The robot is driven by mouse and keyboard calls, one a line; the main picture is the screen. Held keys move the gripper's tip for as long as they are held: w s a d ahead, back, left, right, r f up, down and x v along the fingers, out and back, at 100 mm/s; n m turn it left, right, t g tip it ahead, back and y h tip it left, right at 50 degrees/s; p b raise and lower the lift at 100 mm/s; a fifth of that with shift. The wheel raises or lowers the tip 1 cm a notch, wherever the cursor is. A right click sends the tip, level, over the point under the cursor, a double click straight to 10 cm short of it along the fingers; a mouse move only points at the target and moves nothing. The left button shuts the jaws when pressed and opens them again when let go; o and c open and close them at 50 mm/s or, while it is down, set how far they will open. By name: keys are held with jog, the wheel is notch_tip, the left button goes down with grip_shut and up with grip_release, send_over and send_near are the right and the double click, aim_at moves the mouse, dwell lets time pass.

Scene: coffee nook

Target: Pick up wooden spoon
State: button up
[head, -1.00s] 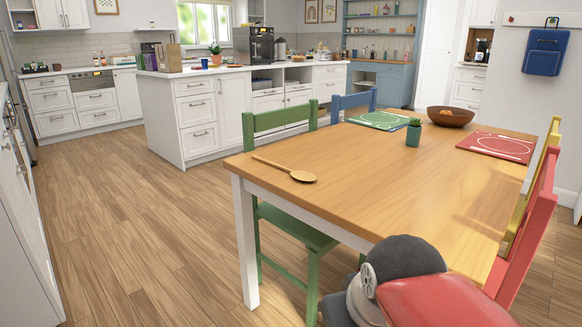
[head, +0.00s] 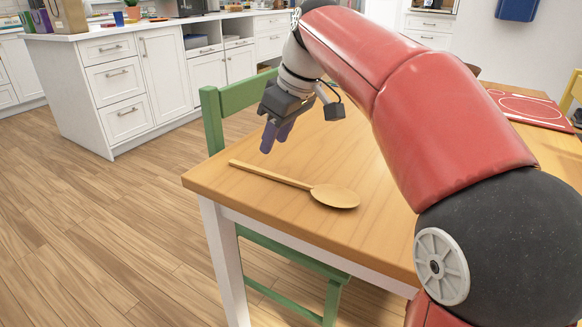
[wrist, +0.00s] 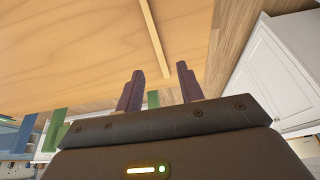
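The wooden spoon (head: 335,197) lies flat near the corner of the wooden table (head: 375,232). Its bowl is to the right and its handle points left toward the table corner. My gripper (head: 275,145) is above the table, just beyond the handle in the head view, apart from the spoon. In the wrist view the two purple fingers (wrist: 160,68) are spread with a gap between them, and the handle (wrist: 153,33) runs down toward that gap. The spoon's bowl is out of the wrist view.
A green chair (head: 212,125) stands against the table's far left side. White cabinets (head: 128,90) stand beyond, with open wooden floor (head: 90,220) at left. My arm hides much of the tabletop.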

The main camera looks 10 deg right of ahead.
aim_at(260, 170)
jog(key=shift+w+a+f, duration=0.1)
jog(key=shift+w+a, duration=0.05)
jog(key=shift+w, duration=0.35)
jog(key=shift+w+a+f, duration=0.1)
jog(key=shift+a+f, duration=0.05)
jog(key=shift+f, duration=0.15)
jog(key=b+x, duration=0.1)
jog(key=x, duration=0.5)
jog(key=shift+a+f, duration=0.2)
jog(key=shift+f, duration=0.1)
grip_shut()
